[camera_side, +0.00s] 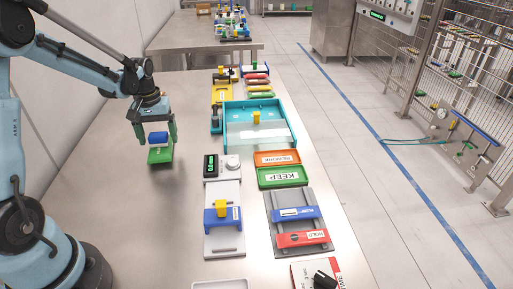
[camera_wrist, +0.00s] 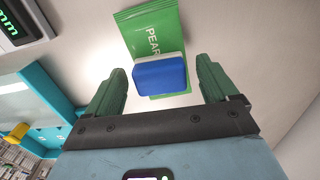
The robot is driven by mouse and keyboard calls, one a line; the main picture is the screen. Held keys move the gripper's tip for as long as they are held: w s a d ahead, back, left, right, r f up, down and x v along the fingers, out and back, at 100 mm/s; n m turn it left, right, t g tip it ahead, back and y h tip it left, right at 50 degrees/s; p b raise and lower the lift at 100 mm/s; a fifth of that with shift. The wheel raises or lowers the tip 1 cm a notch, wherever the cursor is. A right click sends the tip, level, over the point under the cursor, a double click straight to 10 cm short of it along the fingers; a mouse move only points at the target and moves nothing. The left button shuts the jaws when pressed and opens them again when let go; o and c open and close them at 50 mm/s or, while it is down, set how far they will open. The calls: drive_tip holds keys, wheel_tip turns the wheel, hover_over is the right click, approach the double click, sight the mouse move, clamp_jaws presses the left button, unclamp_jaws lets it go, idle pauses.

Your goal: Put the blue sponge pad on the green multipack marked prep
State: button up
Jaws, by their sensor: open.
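The blue sponge pad (camera_side: 158,137), with a pale underside, is between the fingers of my gripper (camera_side: 158,143). In the wrist view the blue pad (camera_wrist: 160,74) has a visible gap to each finger of my open gripper (camera_wrist: 161,66). The green pack (camera_side: 160,156) is right below the pad on the left part of the bench. In the wrist view the green pack (camera_wrist: 145,26) shows white letters reading "PEAR", with any further letters hidden by the pad. The pad appears to rest on the pack, but I cannot tell its contact exactly.
The steel bench (camera_side: 120,215) is clear around the pack. To the right are a teal tray (camera_side: 295,125), a fixture with a digital display (camera_side: 210,166), a green KEEP plate (camera_side: 283,177), an orange plate (camera_side: 277,158) and a grey rail fixture (camera_side: 318,228).

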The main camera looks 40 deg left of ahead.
sight(157, 134)
wheel_tip(157, 134, up, 12)
drive_tip(key=s+d+m+t, duration=0.3)
drive_tip(key=d+m, duration=0.1)
drive_tip(key=d, duration=0.6)
drive_tip(key=s+d+f+m+t, duration=0.1)
drive_tip(key=s+d+m+t, duration=0.3)
drive_tip(key=d, duration=0.6)
drive_tip(key=shift+s+f+m, duration=0.25)
drive_tip(key=shift+m, duration=0.25)
idle(0.4)
